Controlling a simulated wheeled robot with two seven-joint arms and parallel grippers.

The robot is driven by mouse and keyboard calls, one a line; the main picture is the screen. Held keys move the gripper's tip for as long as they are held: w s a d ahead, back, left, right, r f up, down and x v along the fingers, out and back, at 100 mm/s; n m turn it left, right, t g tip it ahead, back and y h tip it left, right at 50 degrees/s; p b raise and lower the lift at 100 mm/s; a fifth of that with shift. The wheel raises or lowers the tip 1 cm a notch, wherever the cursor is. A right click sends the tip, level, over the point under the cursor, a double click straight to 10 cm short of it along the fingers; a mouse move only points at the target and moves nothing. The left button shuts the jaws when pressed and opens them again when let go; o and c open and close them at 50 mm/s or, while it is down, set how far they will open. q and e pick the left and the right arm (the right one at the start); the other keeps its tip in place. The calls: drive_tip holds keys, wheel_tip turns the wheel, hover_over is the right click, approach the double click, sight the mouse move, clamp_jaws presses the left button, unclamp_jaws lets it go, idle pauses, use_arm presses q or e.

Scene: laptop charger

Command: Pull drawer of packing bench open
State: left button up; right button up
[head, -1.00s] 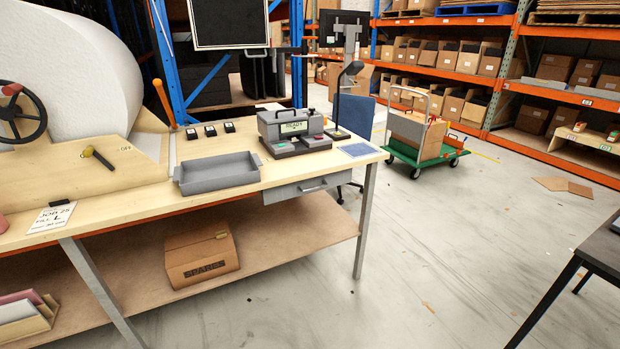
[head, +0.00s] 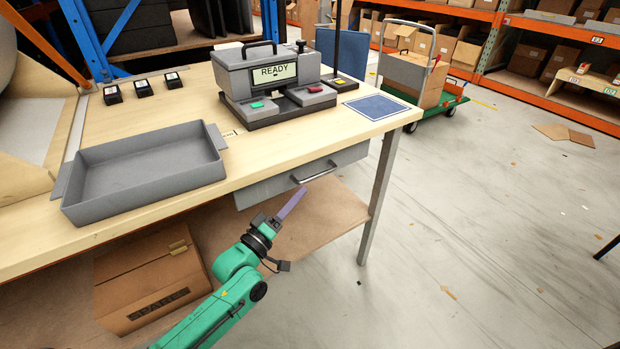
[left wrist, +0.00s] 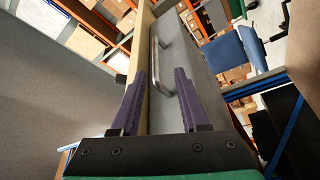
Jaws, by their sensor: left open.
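The packing bench (head: 185,204) has a light wood top. Its grey drawer (head: 265,190) sits under the top near the right end and looks shut. The drawer's metal bar handle (head: 316,172) is on its front; the handle also shows in the left wrist view (left wrist: 159,67). My left gripper (head: 292,203) has purple fingers and is just below and in front of the handle in the head view. In the left wrist view my left gripper (left wrist: 160,90) is open and empty, with the handle ahead between its fingers, apart from them. My right gripper is not in view.
A grey tray (head: 148,168) and a grey machine reading READY (head: 272,82) stand on the bench. A carton (head: 152,285) sits on the lower shelf. The bench's metal leg (head: 378,200) is right of the drawer. The floor (head: 470,230) to the right is mostly clear.

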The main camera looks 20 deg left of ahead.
sight(317, 175)
use_arm(q)
drive_tip(key=x, duration=0.7)
drive_tip(key=shift+w+d+r, duration=0.15)
drive_tip(key=shift+d+r, duration=0.15)
drive_tip(key=shift+d, duration=0.15)
drive_tip(key=shift+w, duration=0.45)
drive_tip(key=shift+s, duration=0.1)
clamp_jaws()
